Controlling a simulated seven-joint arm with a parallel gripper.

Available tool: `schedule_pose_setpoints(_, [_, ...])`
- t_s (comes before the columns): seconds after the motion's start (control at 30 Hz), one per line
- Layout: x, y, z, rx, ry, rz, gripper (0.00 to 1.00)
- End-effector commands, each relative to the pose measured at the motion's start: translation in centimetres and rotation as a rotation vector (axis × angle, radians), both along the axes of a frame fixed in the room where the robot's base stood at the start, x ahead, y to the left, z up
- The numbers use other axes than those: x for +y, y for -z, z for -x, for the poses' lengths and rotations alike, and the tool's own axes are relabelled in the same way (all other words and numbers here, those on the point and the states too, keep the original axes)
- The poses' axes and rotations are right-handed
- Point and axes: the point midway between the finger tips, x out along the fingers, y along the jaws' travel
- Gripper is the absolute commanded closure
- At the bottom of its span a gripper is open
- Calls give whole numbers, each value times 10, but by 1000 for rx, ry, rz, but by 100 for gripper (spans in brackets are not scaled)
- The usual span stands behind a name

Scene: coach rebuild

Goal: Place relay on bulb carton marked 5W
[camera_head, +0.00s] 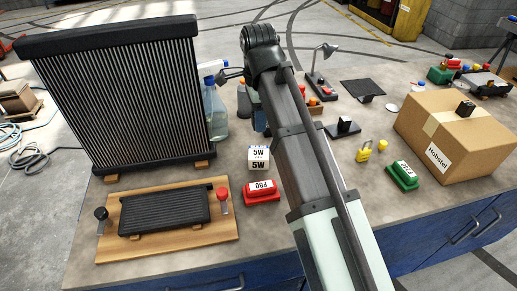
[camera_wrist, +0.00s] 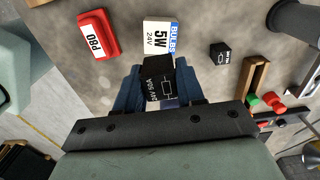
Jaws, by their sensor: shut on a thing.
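The bulb carton marked 5W (camera_head: 258,160) is a small white box on the workbench, between the radiator and my arm. It also shows in the wrist view (camera_wrist: 158,36), with its 5W 24V face and a blue BULBS strip. My gripper (camera_wrist: 159,88) is shut on a black relay (camera_wrist: 160,74), which has a white circuit symbol and lettering. In the wrist view the relay overlaps the carton's near edge; I cannot tell the height gap or whether they touch. In the head view my arm hides the relay and most of the gripper.
A red P80 block (camera_head: 262,191) lies beside the carton. A large radiator (camera_head: 120,95) and a spray bottle (camera_head: 215,112) stand behind to the left. Another small black block (camera_wrist: 220,53) is right of the carton. A cardboard box (camera_head: 455,140) stands at the right.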

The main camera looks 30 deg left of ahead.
Motion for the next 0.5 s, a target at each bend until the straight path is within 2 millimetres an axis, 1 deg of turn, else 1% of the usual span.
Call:
schedule_pose_setpoints(0.17, [-1, 23, 1, 2, 2, 2, 92])
schedule_pose_setpoints(0.3, [-1, 45, 1, 2, 1, 2, 92])
schedule_pose_setpoints(0.4, [-1, 56, 0, 1, 1, 1, 92])
schedule_pose_setpoints(0.5, [0, 61, 0, 1, 1, 1, 92])
